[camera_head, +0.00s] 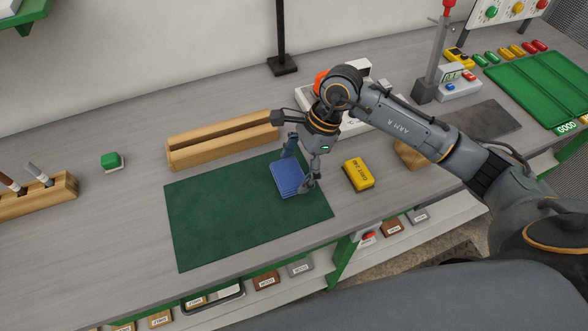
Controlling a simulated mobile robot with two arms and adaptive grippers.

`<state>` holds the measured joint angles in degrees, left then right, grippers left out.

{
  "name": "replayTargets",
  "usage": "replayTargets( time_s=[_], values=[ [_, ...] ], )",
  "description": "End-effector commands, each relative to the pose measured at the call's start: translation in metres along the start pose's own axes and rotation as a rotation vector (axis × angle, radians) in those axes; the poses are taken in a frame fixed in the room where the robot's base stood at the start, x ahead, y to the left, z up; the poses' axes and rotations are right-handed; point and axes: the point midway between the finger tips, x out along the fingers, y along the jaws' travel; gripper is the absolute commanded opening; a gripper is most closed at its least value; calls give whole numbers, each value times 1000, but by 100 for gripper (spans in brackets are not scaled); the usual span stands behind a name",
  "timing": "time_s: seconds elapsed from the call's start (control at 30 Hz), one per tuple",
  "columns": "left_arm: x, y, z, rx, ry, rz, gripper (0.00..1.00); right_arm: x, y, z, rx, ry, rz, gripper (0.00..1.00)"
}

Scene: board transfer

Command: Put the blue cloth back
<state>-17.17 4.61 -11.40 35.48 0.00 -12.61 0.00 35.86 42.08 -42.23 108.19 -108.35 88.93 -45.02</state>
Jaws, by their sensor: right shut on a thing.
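The blue cloth (287,179) is a small ribbed blue square over the right part of the dark green mat (220,222). My right gripper (299,170) comes down from above and is shut on the blue cloth, with one finger at its far side and one at its right side. I cannot tell whether the cloth touches the mat or hangs just above it. My left gripper is not in view.
A yellow block (358,174) lies just right of the mat. A long slotted wooden holder (222,142) stands behind it. A green tray (545,85) is far right. Most of the mat is bare.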

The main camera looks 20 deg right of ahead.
Motion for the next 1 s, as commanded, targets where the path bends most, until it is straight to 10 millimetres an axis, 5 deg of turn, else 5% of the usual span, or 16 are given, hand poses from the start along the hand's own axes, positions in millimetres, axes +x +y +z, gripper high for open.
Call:
replayTargets(
  time_s=[0.33,0.77,0.8,0.87,1.0],
  values=[
    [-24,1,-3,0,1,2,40,33,-7,-11,1,-1,4,54],
    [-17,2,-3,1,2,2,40,42,-8,-16,-2,0,0,54],
    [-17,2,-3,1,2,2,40,42,-8,-16,-2,0,0,86],
    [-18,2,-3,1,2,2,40,41,-8,-15,-1,0,0,98],
    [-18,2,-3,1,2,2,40,41,-8,-15,-1,0,0,100]
  ],
)
